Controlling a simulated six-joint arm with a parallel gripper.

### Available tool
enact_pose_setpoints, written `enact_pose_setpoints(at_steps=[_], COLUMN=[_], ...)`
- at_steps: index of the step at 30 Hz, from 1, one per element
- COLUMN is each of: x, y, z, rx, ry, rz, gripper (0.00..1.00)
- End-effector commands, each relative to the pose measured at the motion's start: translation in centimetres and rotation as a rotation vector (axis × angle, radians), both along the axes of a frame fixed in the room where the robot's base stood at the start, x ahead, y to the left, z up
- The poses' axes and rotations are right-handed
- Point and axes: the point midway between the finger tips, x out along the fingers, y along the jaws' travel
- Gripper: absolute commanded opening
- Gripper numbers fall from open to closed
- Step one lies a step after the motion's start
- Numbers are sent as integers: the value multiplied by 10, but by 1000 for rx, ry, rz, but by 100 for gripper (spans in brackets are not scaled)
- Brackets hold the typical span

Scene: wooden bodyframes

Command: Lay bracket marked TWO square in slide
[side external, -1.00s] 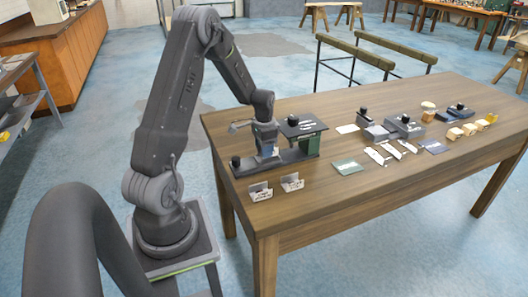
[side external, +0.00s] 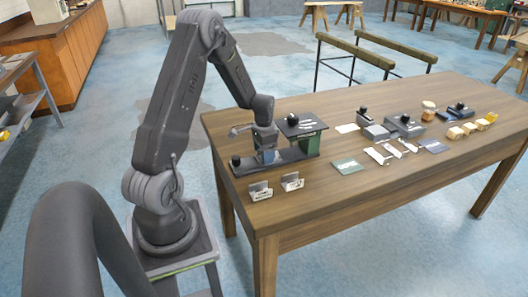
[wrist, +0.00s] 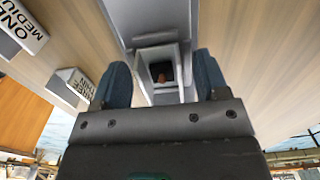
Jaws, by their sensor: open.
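My gripper (wrist: 162,84) is open, with one dark blue finger on each side of a light grey piece (wrist: 158,54) that has a square opening. No marking on this piece is legible, and I cannot tell whether it is the bracket marked TWO or part of the slide. In the side view my gripper (side external: 268,152) is low over the long dark slide base (side external: 292,158), hiding what lies beneath it. Two other brackets stand on the table: one marked ONE MEDIUM (wrist: 22,27) and one marked THREE THIN (wrist: 74,84).
A green block with a dark top plate (side external: 300,124) stands right behind my gripper. A black knob (side external: 236,162) is at the base's left end. Cards (side external: 348,167), grey blocks (side external: 381,131) and wooden pieces (side external: 468,128) lie farther right. The table's front right is clear.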

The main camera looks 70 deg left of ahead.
Motion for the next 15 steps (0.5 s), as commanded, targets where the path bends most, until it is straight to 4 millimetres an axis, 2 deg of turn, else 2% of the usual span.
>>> enact_pose_setpoints(at_steps=[5,15], x=[1,1], y=[1,1], z=[15,85], rx=[3,4], ry=[-3,-4], rz=[0,0], gripper=[68,68])
